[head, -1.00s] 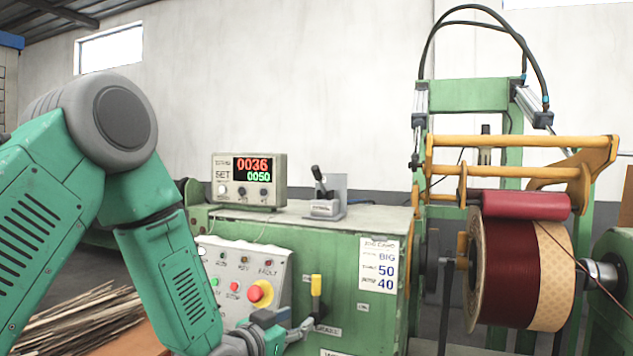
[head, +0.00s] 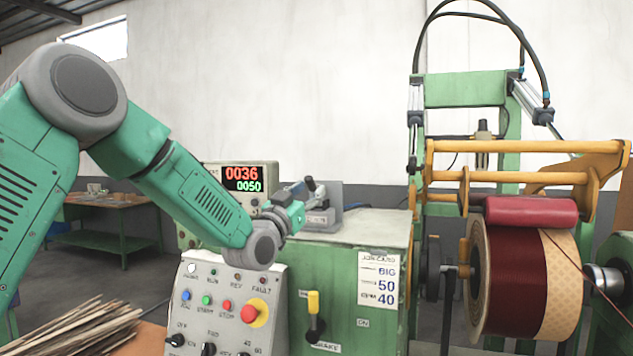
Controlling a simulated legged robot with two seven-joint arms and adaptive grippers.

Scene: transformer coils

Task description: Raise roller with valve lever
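The red roller (head: 530,211) lies across the top of the dark red wound coil (head: 515,275), under the yellow frame; it appears to touch the coil. The valve lever (head: 311,187) is a small black-tipped lever on a grey bracket (head: 330,203) on top of the green cabinet. My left gripper (head: 297,204) is just left of and in front of the valve lever and partly overlaps its base in the picture. Its fingers are small and seen side-on, so I cannot tell their opening or whether they touch the lever. My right gripper is not in view.
The counter box (head: 242,180) reads 0036 over 0050, close behind my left forearm. The sloped control panel (head: 226,309) and the yellow-handled brake lever (head: 314,303) are below my arm. The cabinet top (head: 375,225) right of the valve is clear.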

